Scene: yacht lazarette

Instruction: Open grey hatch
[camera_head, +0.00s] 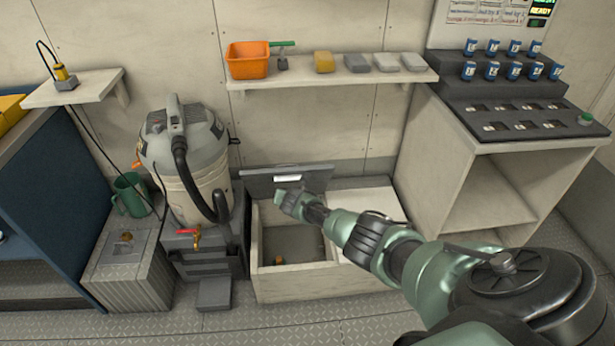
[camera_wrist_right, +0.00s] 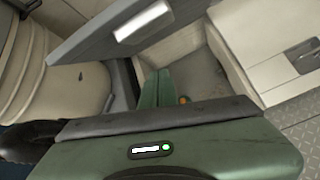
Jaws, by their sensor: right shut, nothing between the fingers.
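The grey hatch (camera_head: 262,183) stands raised at the back of an open bin (camera_head: 275,268), with its white handle (camera_head: 287,178) showing. In the right wrist view the hatch (camera_wrist_right: 90,38) is tilted across the top left, with the handle (camera_wrist_right: 142,22) near the top. My right gripper (camera_head: 287,199) is over the open bin, just in front of the hatch. Its green fingers (camera_wrist_right: 155,86) are shut together and empty. They look close to the hatch; whether they touch it I cannot tell. My left gripper is not in view.
A small orange-brown thing (camera_head: 279,260) lies in the bin. A closed white lid (camera_head: 369,205) adjoins it on the right. A vacuum (camera_head: 188,150) stands left on a dark box. A shelf (camera_head: 330,78) with an orange tub (camera_head: 247,60) runs above. Floor is clear in front.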

